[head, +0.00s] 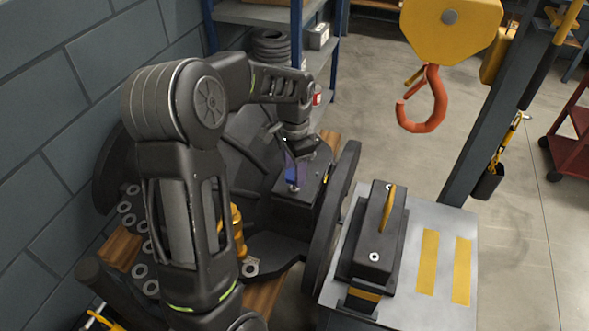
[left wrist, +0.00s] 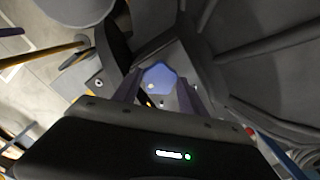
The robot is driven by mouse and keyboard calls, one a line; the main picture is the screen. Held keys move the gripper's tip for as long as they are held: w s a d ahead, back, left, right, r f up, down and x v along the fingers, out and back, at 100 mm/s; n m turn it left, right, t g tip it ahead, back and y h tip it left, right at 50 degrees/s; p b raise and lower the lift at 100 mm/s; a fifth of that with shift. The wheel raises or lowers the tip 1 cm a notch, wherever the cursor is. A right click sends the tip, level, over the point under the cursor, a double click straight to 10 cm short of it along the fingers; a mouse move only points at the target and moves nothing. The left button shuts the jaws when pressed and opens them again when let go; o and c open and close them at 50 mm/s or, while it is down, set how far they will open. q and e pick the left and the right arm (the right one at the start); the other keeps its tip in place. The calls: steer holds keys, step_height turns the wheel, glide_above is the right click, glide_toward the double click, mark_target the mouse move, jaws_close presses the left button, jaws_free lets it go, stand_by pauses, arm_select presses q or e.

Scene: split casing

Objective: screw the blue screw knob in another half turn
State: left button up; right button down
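The blue screw knob (left wrist: 159,77) shows its lobed top in the left wrist view, with a small pale dot near its lower edge. In the head view it is a small blue patch (head: 292,174) on the dark casing block (head: 310,193), partly hidden by my gripper. My left gripper (head: 295,168) reaches down over it from above. In the left wrist view its two fingers (left wrist: 158,84) stand on either side of the knob, with no clear gap, so it looks shut on it. My right gripper is in neither view.
A grey table (head: 400,310) at the right bears a dark cover block (head: 375,235) with a yellow handle and yellow strips. An orange hook (head: 428,105) hangs from a yellow hoist block. A shelf rack and a brick wall stand behind and left of my arm.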

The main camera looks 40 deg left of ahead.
arm_select(q)
steer(key=o, duration=0.3)
steer(key=shift+o, duration=0.2)
steer(key=shift+r, duration=0.1)
step_height(320, 180, up, 8)
steer(key=shift+f+b, duration=0.2)
steer(key=shift+b, duration=0.2)
stand_by(0.4)
